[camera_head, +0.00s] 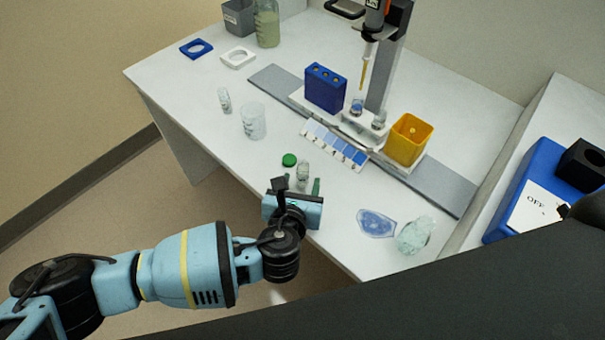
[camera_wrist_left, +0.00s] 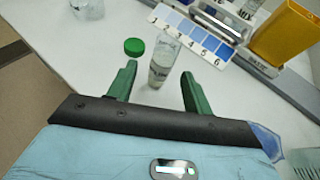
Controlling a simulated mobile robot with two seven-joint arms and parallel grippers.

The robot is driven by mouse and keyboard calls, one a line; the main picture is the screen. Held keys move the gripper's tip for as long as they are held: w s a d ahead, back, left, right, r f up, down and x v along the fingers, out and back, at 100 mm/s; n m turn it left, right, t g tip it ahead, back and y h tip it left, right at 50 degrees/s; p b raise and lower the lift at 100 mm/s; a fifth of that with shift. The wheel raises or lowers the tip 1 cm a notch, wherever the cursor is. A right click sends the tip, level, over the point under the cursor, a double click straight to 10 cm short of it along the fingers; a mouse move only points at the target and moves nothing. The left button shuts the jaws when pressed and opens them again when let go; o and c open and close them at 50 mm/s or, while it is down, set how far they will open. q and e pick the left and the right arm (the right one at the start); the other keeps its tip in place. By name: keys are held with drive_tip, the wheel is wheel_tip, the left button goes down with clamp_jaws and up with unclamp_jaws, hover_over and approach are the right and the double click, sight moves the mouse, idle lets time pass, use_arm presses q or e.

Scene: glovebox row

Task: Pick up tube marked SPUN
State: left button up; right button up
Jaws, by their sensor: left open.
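A small clear tube (camera_head: 302,170) with a pale label stands near the front edge of the white bench. It also shows in the left wrist view (camera_wrist_left: 162,62), with greyish contents low down; I cannot read its marking clearly. My left gripper (camera_wrist_left: 160,76) is open, its two green fingers on either side of the tube in that view, with gaps on both sides. In the head view the left gripper (camera_head: 303,184) is at the front edge, partly hiding the tube's lower part. Another small labelled tube (camera_head: 224,100) stands farther left. My right gripper is not in view.
A green cap (camera_head: 289,160) lies beside the tube. A beaker (camera_head: 253,121) stands left, a numbered blue colour strip (camera_head: 335,145) behind. A blue rack (camera_head: 325,88) and yellow container (camera_head: 408,139) stand farther back. A blue clear piece (camera_head: 376,223) and crumpled item (camera_head: 415,235) lie right.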

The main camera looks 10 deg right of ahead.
sight(302, 181)
use_arm(q)
drive_tip(key=shift+x, duration=1.7)
drive_tip(key=shift+f, duration=0.1)
drive_tip(key=c, duration=1.1)
